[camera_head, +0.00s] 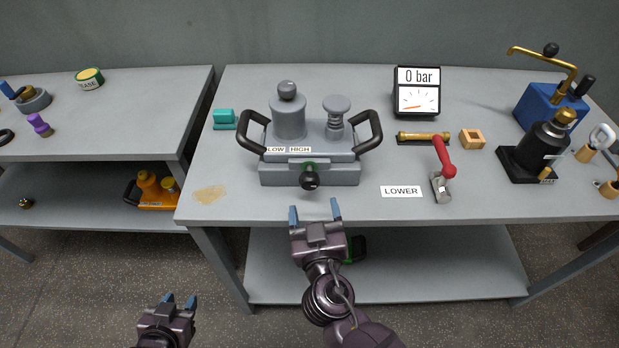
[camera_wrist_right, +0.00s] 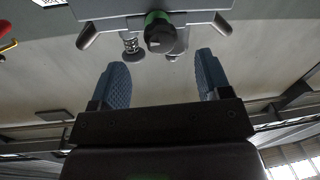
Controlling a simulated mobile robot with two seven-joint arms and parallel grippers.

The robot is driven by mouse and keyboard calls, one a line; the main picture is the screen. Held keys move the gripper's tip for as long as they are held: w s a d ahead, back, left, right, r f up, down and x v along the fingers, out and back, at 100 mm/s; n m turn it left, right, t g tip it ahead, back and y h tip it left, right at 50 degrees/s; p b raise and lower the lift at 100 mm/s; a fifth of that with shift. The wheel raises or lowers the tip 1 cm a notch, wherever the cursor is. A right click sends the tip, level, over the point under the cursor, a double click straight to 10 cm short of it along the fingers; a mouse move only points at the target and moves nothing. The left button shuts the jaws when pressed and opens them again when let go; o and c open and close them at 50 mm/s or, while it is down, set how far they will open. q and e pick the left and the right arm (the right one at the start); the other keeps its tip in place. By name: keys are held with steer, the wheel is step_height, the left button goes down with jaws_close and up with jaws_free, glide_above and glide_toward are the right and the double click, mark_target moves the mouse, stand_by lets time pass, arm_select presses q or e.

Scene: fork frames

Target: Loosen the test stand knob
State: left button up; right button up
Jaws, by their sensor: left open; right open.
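The test stand (camera_head: 300,145) is a grey block with two dark side handles and LOW and HIGH labels, standing on the right-hand table. Its knob (camera_head: 310,180) is black with a green ring behind it, on the front face. In the right wrist view the knob (camera_wrist_right: 159,36) shows beyond and between the fingertips, at the top. My right gripper (camera_head: 315,212) is open and empty, in front of the table edge, a little short of the knob and apart from it. My left gripper (camera_head: 179,300) is open and empty, low at the bottom left, far from the stand.
A LOWER label (camera_head: 401,191) and a red-handled lever (camera_head: 443,165) lie right of the stand. A gauge (camera_head: 416,92) reading 0 bar stands behind. A black jack (camera_head: 540,148) and blue pump (camera_head: 548,105) stand at right. A teal block (camera_head: 224,118) is at left. The tabletop's front left is mostly clear.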

mark_target(311, 187)
steer(key=w, duration=0.4)
steer(key=w+p, duration=0.1)
steer(key=w, duration=0.1)
steer(key=shift+w+a+r, duration=0.1)
steer(key=shift+w+a, duration=0.1)
steer(key=shift+a, duration=0.2)
arm_select(q)
steer(key=shift+w+a+r, duration=0.1)
steer(key=shift+w+r, duration=0.05)
steer(key=shift+r, duration=0.95)
arm_select(e)
steer(key=shift+w+a, duration=0.1)
steer(key=shift+w, duration=0.6)
arm_select(q)
steer(key=shift+w, duration=0.1)
arm_select(e)
steer(key=shift+c, duration=1.2)
steer(key=c, duration=0.7)
